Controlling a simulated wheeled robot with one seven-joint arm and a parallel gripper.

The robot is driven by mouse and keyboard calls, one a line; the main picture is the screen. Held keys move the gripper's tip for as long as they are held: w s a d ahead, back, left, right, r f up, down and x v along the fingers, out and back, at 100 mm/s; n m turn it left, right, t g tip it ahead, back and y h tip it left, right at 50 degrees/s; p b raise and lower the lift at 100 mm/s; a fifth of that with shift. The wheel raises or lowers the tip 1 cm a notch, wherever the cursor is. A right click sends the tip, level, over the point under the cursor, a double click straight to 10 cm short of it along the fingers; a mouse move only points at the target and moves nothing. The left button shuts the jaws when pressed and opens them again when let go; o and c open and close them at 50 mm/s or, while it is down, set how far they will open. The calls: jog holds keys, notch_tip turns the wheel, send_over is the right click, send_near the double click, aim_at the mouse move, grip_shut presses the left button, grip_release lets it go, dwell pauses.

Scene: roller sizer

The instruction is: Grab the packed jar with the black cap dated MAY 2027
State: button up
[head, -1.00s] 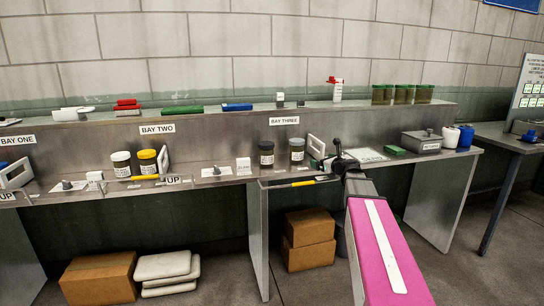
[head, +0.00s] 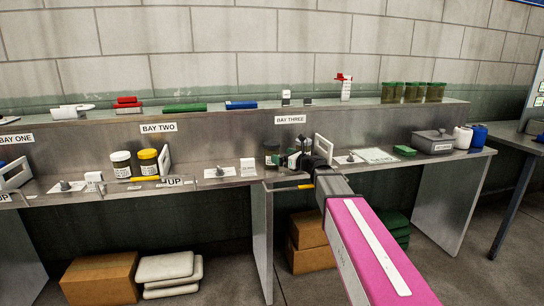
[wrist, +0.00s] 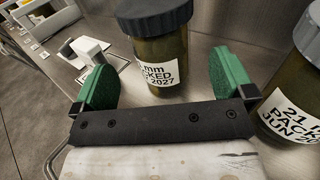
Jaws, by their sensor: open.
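A dark-capped jar (wrist: 160,55) of olive-brown contents stands upright in the wrist view, its white label partly readable as "mm", "PACKED" and "2027"; the month is not readable. My gripper (wrist: 165,78) is open, its green finger pads to either side of this jar, with no clear contact. A second jar (wrist: 295,95) stands to the right, cut by the frame edge, labelled "21 mm PACKED JUN 20". In the head view my gripper (head: 300,160) is at bay three and hides part of the jars; one dark-capped jar (head: 271,153) shows just left of it.
A white frame-like stand (head: 323,148) is close right of my gripper. A small white block (head: 247,167) stands to the left. The shelf ledge (head: 220,113) runs behind.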

aim_at(278, 154)
jog(key=shift+x, duration=3)
jog(key=shift+r, duration=0.15)
jog(key=c, duration=1.1)
